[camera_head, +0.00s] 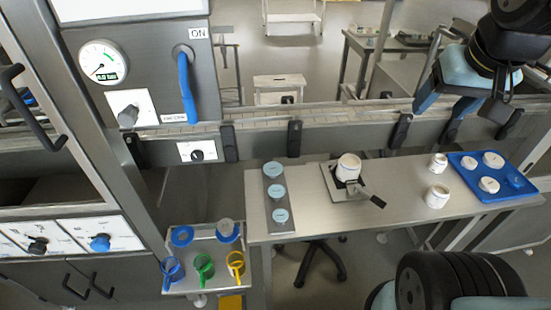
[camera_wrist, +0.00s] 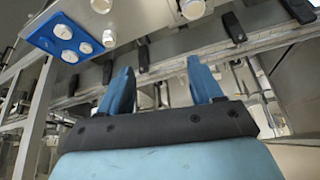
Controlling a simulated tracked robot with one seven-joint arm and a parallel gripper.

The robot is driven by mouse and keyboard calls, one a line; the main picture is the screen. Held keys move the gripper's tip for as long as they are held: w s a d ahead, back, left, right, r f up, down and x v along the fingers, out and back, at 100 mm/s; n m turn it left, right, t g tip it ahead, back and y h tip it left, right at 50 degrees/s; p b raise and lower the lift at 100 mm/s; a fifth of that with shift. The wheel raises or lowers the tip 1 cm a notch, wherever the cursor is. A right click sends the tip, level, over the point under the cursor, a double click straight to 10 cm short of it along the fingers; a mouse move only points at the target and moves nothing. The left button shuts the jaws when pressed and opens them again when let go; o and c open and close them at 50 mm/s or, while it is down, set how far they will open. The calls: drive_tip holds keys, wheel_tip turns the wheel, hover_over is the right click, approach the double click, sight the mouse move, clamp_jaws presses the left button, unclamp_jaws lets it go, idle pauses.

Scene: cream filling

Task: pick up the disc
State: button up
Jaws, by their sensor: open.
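Three pale blue round discs lie in a row on a grey strip (camera_head: 280,230) at the left end of the steel table: a far one (camera_head: 273,172), a middle one (camera_head: 277,191) and a near one (camera_head: 281,215). I cannot tell which of them is the disc meant. My gripper (camera_head: 433,125) is at the upper right of the head view, raised, far to the right of the discs. In the wrist view my gripper (camera_wrist: 160,66) has its two blue fingers apart with nothing between them. No disc of that row shows in the wrist view.
On the steel table (camera_head: 320,222) a white jar (camera_head: 348,167) sits on a dark-handled plate. Two white jars stand right of it. A blue tray (camera_head: 488,195) holds several white pieces; it also shows in the wrist view (camera_wrist: 42,38). A small shelf (camera_head: 205,256) holds coloured cups.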

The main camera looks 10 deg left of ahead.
drive_tip(key=o, duration=0.4)
drive_tip(key=shift+g, duration=0.7)
drive_tip(key=w+a, duration=0.2)
drive_tip(key=w+a+f, duration=0.1)
drive_tip(key=w+a, duration=0.1)
drive_tip(key=a, duration=0.1)
drive_tip(key=shift+w+a, duration=0.15)
drive_tip(key=shift+w, duration=0.2)
drive_tip(key=shift+c, duration=0.2)
drive_tip(key=m+g, duration=0.2)
drive_tip(key=g, duration=0.2)
hover_over(273, 168)
drive_tip(key=f, duration=1.9)
drive_tip(key=shift+w+d+f, duration=0.1)
drive_tip(key=shift+w+d, duration=0.1)
drive_tip(key=shift+d, duration=0.1)
drive_tip(key=f, duration=0.3)
drive_tip(key=shift+s+a+f, duration=0.25)
drive_tip(key=shift+a+f, duration=0.1)
drive_tip(key=shift+f, duration=0.75)
drive_tip(key=shift+f, duration=0.25)
drive_tip(key=shift+c, duration=0.4)
